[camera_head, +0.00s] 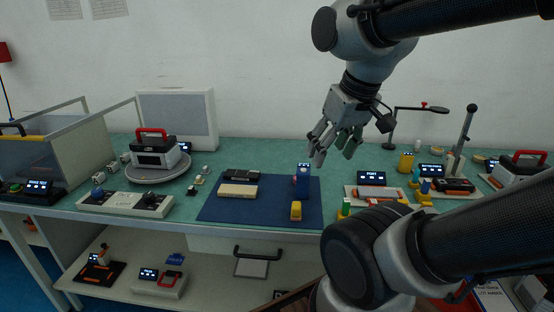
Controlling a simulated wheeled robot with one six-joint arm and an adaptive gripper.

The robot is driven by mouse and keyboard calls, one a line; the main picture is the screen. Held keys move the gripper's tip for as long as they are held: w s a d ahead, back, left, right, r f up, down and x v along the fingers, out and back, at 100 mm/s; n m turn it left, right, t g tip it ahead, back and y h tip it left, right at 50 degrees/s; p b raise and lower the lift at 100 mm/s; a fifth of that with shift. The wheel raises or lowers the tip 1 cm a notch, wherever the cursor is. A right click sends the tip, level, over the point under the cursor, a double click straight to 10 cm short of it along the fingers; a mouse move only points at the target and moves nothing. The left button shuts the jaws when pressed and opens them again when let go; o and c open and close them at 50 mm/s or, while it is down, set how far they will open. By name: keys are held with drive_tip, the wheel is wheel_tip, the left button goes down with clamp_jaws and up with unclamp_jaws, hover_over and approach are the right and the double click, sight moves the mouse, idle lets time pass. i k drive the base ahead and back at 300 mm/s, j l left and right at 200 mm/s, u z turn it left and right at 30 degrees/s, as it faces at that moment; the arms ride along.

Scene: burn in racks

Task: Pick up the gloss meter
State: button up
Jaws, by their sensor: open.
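No label that I can read names the gloss meter, so I cannot tell for sure which item it is. On the blue mat (262,212) stand an upright blue device with a lit display (302,183), a small yellow piece (296,210) in front of it, a flat black device (241,175) and a beige block (238,190). My gripper (333,155) is open and empty, pointing down above the bench. In the picture it is just above and right of the blue device, apart from it.
The green bench (190,215) carries a round turntable (160,168) with a red-handled case (154,152) at left. Displays, small coloured parts and a lever stand (465,130) crowd the right. My arm hides part of the front right. A lower shelf holds more devices.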

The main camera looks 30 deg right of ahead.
sight(303, 184)
drive_tip(key=i+j+z, duration=0.2)
drive_tip(key=z, duration=0.2)
drive_tip(key=i+j+z, duration=0.1)
drive_tip(key=j+z, duration=0.25)
drive_tip(key=i+j+z, duration=0.15)
drive_tip(key=z, duration=0.25)
